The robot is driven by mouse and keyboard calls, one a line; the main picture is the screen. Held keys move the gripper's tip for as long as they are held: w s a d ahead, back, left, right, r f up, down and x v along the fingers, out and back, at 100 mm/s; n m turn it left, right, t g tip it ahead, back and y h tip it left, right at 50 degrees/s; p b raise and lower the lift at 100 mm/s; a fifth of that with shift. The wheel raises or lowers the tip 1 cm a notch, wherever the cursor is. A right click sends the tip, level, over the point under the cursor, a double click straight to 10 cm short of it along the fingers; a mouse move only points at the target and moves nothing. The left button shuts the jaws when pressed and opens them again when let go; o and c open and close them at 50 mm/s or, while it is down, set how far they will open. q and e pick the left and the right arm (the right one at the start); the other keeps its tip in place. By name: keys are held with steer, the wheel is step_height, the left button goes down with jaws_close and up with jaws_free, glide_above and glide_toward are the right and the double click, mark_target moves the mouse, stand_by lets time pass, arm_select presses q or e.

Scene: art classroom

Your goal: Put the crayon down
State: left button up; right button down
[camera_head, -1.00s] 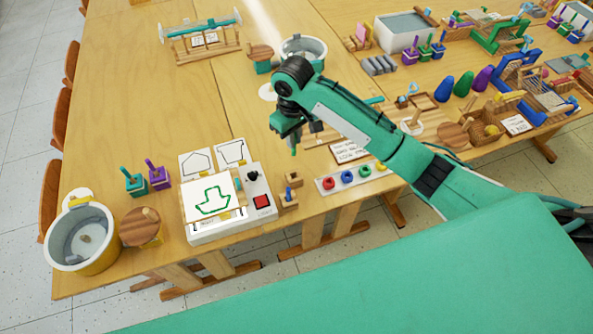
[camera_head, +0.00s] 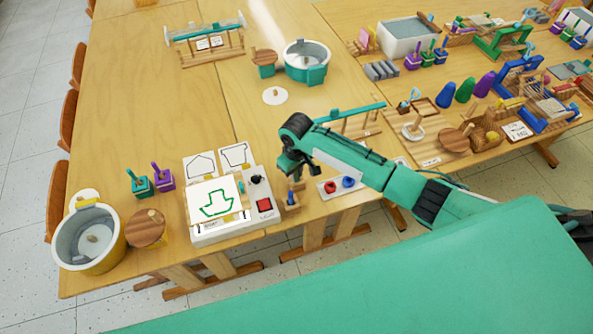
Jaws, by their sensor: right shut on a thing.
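My right gripper (camera_head: 291,176) is shut, low over the small wooden blocks at the table's front edge, right of the white drawing box. A green crayon showed below its jaws a second ago; now I cannot make it out clearly, as the jaws and the block area hide it. A small wooden holder (camera_head: 290,203) with a bit of blue on it stands right under the jaws; I cannot tell whether the crayon touches it. The drawing box (camera_head: 222,233) carries a white sheet (camera_head: 214,199) with a green boat-like outline. My left gripper is not in view.
The box has a red button (camera_head: 264,205) and a black knob (camera_head: 256,180). A strip with coloured rings (camera_head: 330,187) lies right of the gripper, partly behind my arm. Green (camera_head: 141,184) and purple (camera_head: 163,177) stampers stand left.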

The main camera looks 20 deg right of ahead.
steer(key=c, duration=1.5)
jaws_free()
steer(key=shift+f, duration=0.15)
step_height(320, 180, up, 12)
steer(key=shift+r+b, duration=0.2)
steer(key=shift+b, duration=0.55)
